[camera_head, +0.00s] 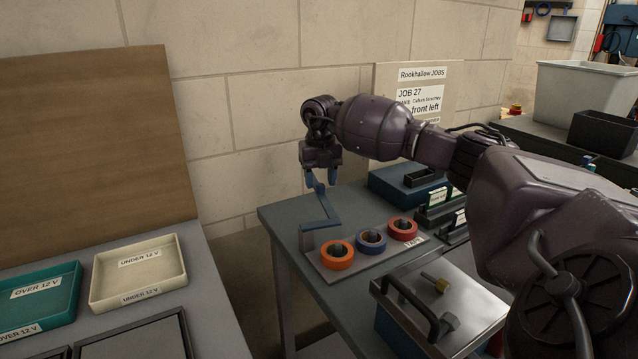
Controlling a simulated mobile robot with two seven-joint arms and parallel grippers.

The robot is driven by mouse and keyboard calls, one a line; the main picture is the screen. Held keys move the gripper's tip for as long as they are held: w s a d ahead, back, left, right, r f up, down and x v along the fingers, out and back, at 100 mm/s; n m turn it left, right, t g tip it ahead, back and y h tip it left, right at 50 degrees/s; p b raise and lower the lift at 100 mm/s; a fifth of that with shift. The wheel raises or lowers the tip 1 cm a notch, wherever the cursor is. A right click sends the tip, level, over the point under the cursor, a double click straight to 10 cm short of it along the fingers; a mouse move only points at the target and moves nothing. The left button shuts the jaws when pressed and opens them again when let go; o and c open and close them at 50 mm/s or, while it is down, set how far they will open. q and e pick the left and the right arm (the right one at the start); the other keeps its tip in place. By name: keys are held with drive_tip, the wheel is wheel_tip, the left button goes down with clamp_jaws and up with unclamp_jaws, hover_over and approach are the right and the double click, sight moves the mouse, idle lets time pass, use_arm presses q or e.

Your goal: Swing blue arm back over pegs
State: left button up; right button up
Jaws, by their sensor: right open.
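The blue arm (322,209) is a thin bent bar at the left end of the tape holder (315,262). It stands off to the left of the pegs, with its upright end raised. Three dark pegs carry tape rolls: orange (337,262), blue (371,247) and red (409,235). The tops of the pegs are uncovered. My right gripper (321,177) is open and points down, its blue-tipped fingers at the top of the blue arm's upright end. Whether they touch it I cannot tell. My left gripper is out of view.
A metal lid with a black handle (411,307) lies in front of the tapes. A blue box with a black tray (424,177) and labelled holders stand to the right. Teal (38,302) and cream (138,270) trays lie on the left table, across a gap.

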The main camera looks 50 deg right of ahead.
drive_tip(key=shift+f, duration=0.5)
drive_tip(key=shift+c, duration=0.9)
clamp_jaws()
